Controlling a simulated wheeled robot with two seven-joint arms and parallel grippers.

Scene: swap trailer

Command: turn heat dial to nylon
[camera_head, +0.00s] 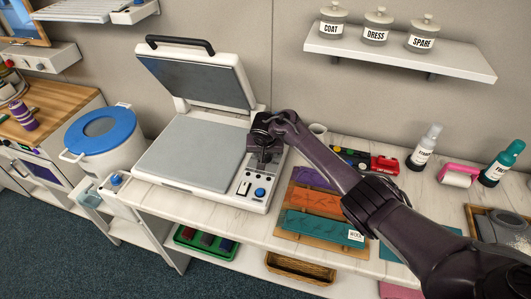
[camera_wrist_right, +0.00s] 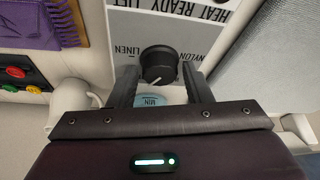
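The heat dial (camera_wrist_right: 158,66) is a round black knob with a pale pointer line, on the press's light control panel (camera_wrist_right: 183,22). In the right wrist view, the word LINEN is on its left, NYLON on its right, and a pale blue MIN label (camera_wrist_right: 152,100) below it. The pointer line runs toward the lower left of the knob, near the MIN side. My right gripper (camera_wrist_right: 159,86) is open, with one finger on each side of the knob and gaps visible. In the head view, my right gripper (camera_head: 262,156) covers the dial. My left gripper is not in view.
The press's lid (camera_head: 200,80) stands raised above its flat grey plate (camera_head: 188,152). A blue button (camera_head: 260,192) is on the panel's front. Coloured mats (camera_head: 312,200) and a red-black tool (camera_head: 370,160) lie on the right. A blue-lidded bin (camera_head: 105,150) stands left.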

